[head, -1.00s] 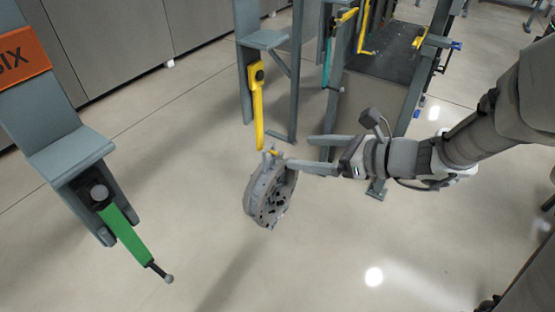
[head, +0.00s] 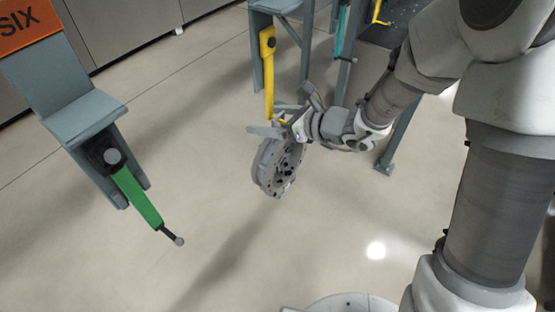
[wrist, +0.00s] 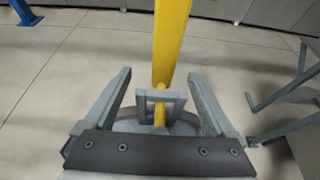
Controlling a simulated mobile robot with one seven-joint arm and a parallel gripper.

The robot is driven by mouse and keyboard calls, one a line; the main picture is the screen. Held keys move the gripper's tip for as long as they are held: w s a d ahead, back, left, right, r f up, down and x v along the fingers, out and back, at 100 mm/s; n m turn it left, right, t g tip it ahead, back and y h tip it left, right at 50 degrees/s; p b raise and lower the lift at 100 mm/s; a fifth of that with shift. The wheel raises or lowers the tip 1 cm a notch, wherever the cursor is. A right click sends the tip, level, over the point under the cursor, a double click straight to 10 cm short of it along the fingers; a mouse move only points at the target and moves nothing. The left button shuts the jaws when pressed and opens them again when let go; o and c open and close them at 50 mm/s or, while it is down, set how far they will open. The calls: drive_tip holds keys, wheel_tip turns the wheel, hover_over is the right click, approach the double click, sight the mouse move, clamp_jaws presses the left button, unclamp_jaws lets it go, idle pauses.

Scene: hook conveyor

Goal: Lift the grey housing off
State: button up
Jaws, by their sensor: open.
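The grey housing (head: 277,168) is a round, ribbed part with holes in its face. It hangs from the lower end of the yellow hook (head: 268,75) in the head view. In the wrist view the tip of the yellow hook (wrist: 172,40) passes through a square grey loop (wrist: 143,105) on top of the housing. My gripper (head: 266,125) is open at the housing's top. In the wrist view its fingers (wrist: 160,76) stand to the left and right of the loop, with gaps on both sides. The housing's lower body is hidden there by my gripper.
A green arm (head: 138,198) with a ball tip hangs from the post with the orange SIX sign (head: 25,25) at left. Grey frame posts (head: 303,50) and a teal hook (head: 342,30) stand behind. The floor below the housing is clear.

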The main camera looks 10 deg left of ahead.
drive_tip(key=shift+a, duration=0.15)
clamp_jaws()
idle(0.4)
drive_tip(key=shift+w, duration=0.1)
